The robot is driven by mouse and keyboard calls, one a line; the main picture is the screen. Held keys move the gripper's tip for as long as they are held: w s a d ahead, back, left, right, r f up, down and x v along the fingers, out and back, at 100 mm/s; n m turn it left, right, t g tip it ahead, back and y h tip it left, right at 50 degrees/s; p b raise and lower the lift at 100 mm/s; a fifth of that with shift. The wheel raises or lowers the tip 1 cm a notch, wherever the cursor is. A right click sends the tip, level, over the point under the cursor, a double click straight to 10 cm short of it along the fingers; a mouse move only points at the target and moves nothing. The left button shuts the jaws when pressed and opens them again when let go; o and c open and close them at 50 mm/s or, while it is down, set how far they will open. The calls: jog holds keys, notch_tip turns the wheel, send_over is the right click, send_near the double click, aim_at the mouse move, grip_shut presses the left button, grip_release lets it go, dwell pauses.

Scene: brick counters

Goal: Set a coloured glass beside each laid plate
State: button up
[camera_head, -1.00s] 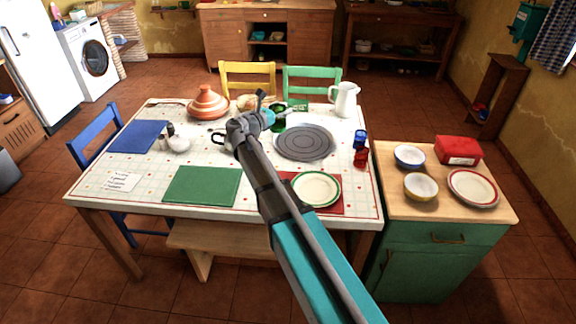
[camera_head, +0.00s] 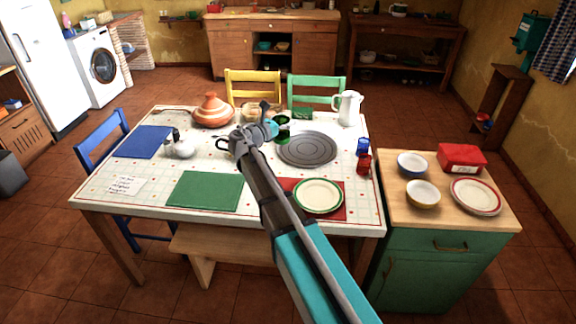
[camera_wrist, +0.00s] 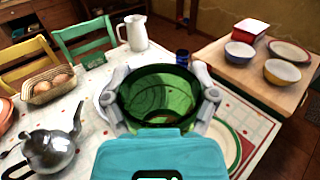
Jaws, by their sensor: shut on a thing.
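My gripper (camera_head: 278,128) is shut on a green glass (camera_head: 283,124) above the table, left of the round grey mat. In the wrist view, the green glass (camera_wrist: 160,92) is between my fingers, its open rim facing the camera; whether its base touches the table cannot be told. A white plate with a green rim (camera_head: 318,195) lies on a red placemat (camera_head: 338,213) at the front right; in the wrist view it is mostly hidden behind my gripper. A blue glass (camera_head: 362,146) and a red glass (camera_head: 364,164) stand at the table's right edge.
A white jug (camera_head: 348,108), a terracotta tagine (camera_head: 212,110) and a bread basket (camera_wrist: 52,86) stand at the back. A metal teapot (camera_wrist: 50,148) is near my gripper. Green (camera_head: 205,191) and blue (camera_head: 144,141) placemats are bare. The side counter (camera_head: 400,205) holds bowls and a plate.

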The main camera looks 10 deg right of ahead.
notch_tip(320, 180, down, 18)
jog(key=s+m+g+h+b, duration=0.1)
jog(key=b, duration=1.6)
jog(key=shift+s+g, duration=0.15)
jog(key=shift+g, duration=0.15)
jog(key=shift+f+b, duration=0.1)
jog(key=shift+b, duration=0.25)
notch_tip(320, 180, down, 6)
jog(key=b, duration=0.6)
jog(key=shift+f, duration=0.25)
jog(key=shift+f+b, duration=0.6)
jog(key=shift+b, duration=0.25)
jog(key=o, duration=1.1)
jog(key=shift+o, duration=0.2)
jog(key=shift+v, duration=6)
